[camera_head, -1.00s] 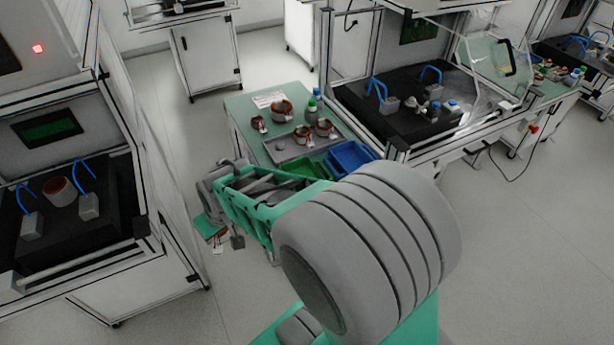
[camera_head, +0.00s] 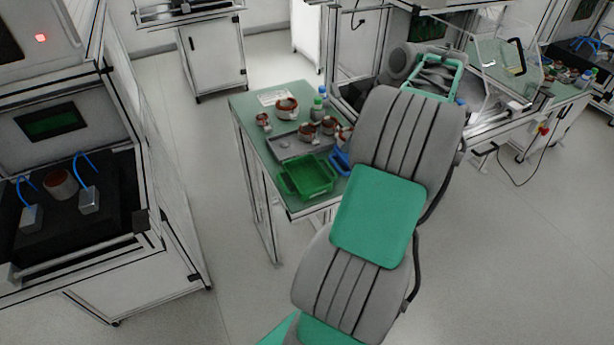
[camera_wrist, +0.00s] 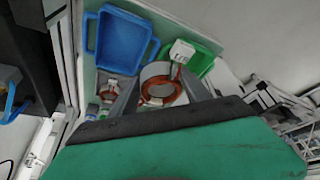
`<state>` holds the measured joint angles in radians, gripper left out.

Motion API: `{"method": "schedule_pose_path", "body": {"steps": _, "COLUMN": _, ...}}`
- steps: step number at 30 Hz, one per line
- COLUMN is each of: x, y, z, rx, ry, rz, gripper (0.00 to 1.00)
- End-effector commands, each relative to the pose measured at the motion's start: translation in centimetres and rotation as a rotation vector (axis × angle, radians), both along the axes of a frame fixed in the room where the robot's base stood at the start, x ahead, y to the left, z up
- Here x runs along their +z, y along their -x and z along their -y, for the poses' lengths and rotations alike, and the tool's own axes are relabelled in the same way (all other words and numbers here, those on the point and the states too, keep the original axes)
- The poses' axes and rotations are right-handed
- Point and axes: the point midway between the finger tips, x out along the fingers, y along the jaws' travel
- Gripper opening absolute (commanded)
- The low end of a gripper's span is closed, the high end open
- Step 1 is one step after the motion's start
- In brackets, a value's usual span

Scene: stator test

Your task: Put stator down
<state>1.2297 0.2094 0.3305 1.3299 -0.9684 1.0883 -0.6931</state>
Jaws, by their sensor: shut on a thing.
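A stator (camera_wrist: 161,90) with a grey ring, copper windings and a white connector is between the two fingers of my gripper (camera_wrist: 160,84) in the wrist view. The gripper is shut on it. Below it are the table's green top, a blue bin (camera_wrist: 91,45) and a green bin (camera_wrist: 205,60). Whether the stator touches anything below cannot be told. In the head view my arm hides the gripper; a reddish-white part beside the arm near the blue bin (camera_head: 338,162) may be the held stator.
The green table (camera_head: 249,108) holds a grey tray (camera_head: 285,147) with stators, others behind it, and bottles (camera_head: 318,104). The green bin (camera_head: 308,176) at the front looks empty. A glass-guarded workstation stands right, another machine left. Floor between table and left machine is clear.

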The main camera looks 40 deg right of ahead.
Motion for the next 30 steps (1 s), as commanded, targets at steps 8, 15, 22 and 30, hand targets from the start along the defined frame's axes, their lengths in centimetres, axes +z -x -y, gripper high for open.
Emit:
{"method": "schedule_pose_path", "body": {"steps": 8, "x": -3.9, "y": -5.7, "z": -5.7, "rx": 0.004, "ry": -0.004, "rz": -0.001, "gripper": 0.00}}
{"method": "schedule_pose_path", "body": {"steps": 15, "x": -7.8, "y": -8.0, "z": -7.7, "rx": -0.001, "ry": -0.001, "rz": 0.001, "gripper": 0.00}}
{"method": "schedule_pose_path", "body": {"steps": 22, "x": -10.8, "y": -8.7, "z": -8.4, "rx": -0.002, "ry": -0.004, "rz": -0.001, "gripper": 0.00}}
{"method": "schedule_pose_path", "body": {"steps": 30, "x": -12.1, "y": -8.7, "z": -8.3, "rx": -0.002, "ry": 0.001, "rz": 0.001, "gripper": 0.00}}
